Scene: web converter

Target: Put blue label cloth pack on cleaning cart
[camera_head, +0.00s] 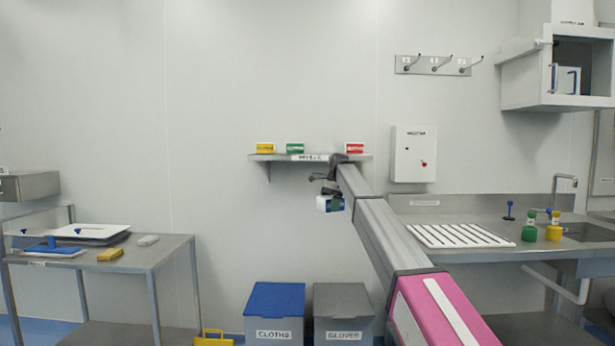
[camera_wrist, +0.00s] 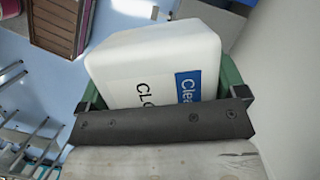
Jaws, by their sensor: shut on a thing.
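The cloth pack (camera_wrist: 140,65) is a white block with a blue label and black lettering, partly cut off by the gripper in the wrist view. My gripper (camera_head: 326,189) is shut on it, with a finger on each side. In the head view the white and blue pack (camera_head: 331,204) hangs in the air just below the wall shelf, in front of the wall. A steel cart-like table (camera_head: 160,250) stands at the left, well apart from the pack; it appears to be the cleaning cart.
The steel top holds a white tray (camera_head: 90,233), a blue mop head (camera_head: 50,248), a yellow sponge (camera_head: 110,254) and a pale block (camera_head: 148,240). The wall shelf (camera_head: 275,157) bears yellow, green and red packs. Blue (camera_head: 275,305) and grey (camera_head: 342,308) bins stand below.

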